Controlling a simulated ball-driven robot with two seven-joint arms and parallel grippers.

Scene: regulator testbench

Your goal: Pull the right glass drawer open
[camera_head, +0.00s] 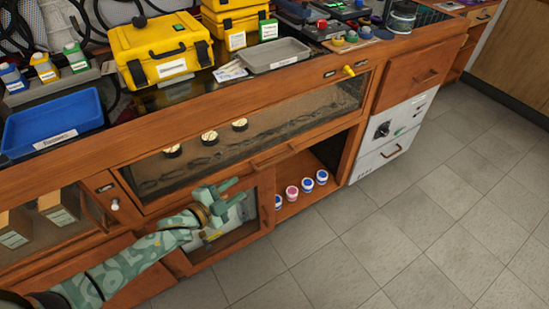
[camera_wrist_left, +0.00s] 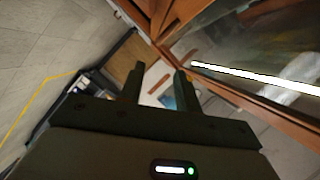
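The right glass drawer (camera_head: 290,122) is the wide wooden-framed glass front in the middle of the bench. Three round black gauges with pale faces show behind its glass. A wooden handle (camera_head: 275,155) sits at its lower edge. The drawer front looks flush with the bench. My left gripper (camera_head: 240,189) is in front of the bench, below and left of that handle, apart from it as far as I can tell. In the wrist view its two fingers (camera_wrist_left: 158,70) are spread with nothing held between them. My right gripper is not in view.
A left glass front (camera_head: 78,208) holds boxes. Below the right drawer an open shelf (camera_head: 318,194) holds several small jars. A white cabinet (camera_head: 390,132) stands right of it. Yellow cases (camera_head: 160,50) and a blue tray (camera_head: 55,120) stand on top. The tiled floor (camera_head: 430,200) is clear.

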